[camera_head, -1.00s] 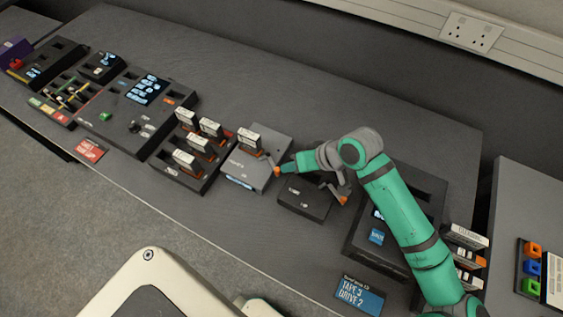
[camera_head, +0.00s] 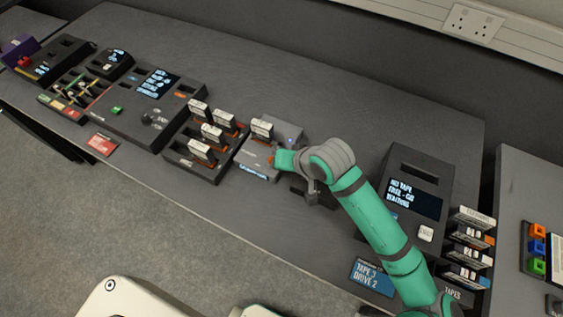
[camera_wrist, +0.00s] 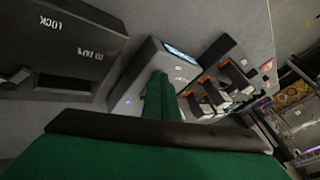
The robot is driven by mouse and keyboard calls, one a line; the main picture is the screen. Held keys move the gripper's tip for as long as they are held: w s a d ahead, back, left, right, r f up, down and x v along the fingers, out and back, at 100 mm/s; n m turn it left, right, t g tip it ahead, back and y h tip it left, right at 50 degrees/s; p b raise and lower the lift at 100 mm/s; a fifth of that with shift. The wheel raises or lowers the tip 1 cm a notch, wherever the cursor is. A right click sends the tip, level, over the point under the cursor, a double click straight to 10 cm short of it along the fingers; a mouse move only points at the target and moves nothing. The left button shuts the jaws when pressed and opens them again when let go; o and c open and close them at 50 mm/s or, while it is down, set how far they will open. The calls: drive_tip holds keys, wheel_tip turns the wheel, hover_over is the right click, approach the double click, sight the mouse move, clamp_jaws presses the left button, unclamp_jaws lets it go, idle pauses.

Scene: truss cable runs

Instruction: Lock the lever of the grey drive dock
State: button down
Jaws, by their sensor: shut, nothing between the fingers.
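The grey drive dock (camera_head: 254,168) stands in the middle of the bench with a white-and-orange cartridge (camera_head: 261,129) upright in it. A small orange-red tip (camera_head: 271,161), seemingly its lever's, shows beside my fingers. My gripper (camera_head: 279,158) is shut and empty, at the dock's right side. I cannot tell whether it touches the lever. In the wrist view the grey dock (camera_wrist: 137,82) lies beyond my green fingers (camera_wrist: 160,97), with a blue light (camera_wrist: 127,102) lit. The lever is not clear there, so its position is hard to read.
A black dock (camera_wrist: 60,50) marked LOCK is right of the grey one, mostly under my arm in the head view. A rack of several cartridges (camera_head: 203,143) stands close on the left. A black unit with a screen (camera_head: 415,198) stands on the right. Bench behind is clear.

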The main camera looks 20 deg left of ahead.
drive_tip(key=shift+s+a, duration=0.2)
drive_tip(key=shift+a, duration=0.25)
drive_tip(key=shift+s+a, duration=0.1)
drive_tip(key=shift+a, duration=0.1)
drive_tip(key=shift+d, duration=0.5)
drive_tip(key=d, duration=0.3)
drive_tip(key=shift+s+d, duration=0.15)
drive_tip(key=shift+d, duration=0.25)
drive_tip(key=s+d+r, duration=0.3)
drive_tip(key=s+r, duration=0.1)
drive_tip(key=r, duration=0.4)
drive_tip(key=shift+s+d, duration=0.3)
drive_tip(key=shift+s, duration=0.05)
